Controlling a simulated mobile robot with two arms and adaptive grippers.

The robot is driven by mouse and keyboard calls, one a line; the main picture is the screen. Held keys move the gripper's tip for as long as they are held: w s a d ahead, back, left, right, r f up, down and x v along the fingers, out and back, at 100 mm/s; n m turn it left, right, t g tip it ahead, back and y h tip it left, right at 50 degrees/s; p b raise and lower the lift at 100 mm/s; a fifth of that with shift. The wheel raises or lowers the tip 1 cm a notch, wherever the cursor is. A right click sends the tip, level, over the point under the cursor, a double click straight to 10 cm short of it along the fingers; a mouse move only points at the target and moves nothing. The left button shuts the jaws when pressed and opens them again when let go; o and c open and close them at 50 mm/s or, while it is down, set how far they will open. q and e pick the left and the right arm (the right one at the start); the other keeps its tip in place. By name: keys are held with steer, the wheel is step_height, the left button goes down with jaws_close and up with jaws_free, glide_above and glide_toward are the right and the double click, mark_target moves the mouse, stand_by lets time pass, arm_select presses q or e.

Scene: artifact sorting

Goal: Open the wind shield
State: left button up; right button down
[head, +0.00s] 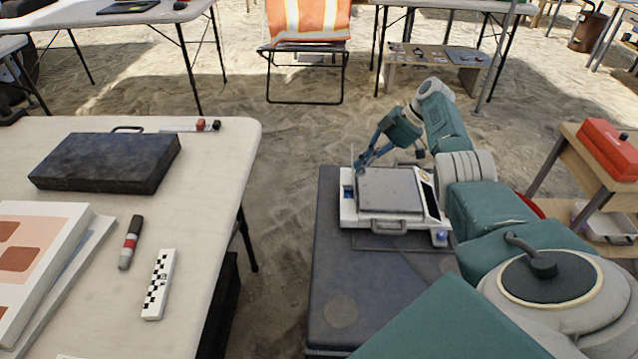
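A white scale (349,212) stands on a dark grey case-like surface right of the middle. Its wind shield seems to be the grey, flat-topped cover (390,188) on it, which lies over the scale. A grey handle (378,227) shows at its near side. My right gripper (361,166) is over the far left corner of the scale, pointing down, close to the cover's edge. Whether it touches the cover, and how far apart its fingers are, I cannot tell. My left gripper is out of view.
A light table (217,150) on the left holds a black case (108,161), a marker (131,242), a checkered scale bar (159,284) and flat boards. A red toolbox (608,148) stands on a shelf at right. Sandy floor lies between.

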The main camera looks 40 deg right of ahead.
stand_by(0.4)
steer(key=v, duration=1.2)
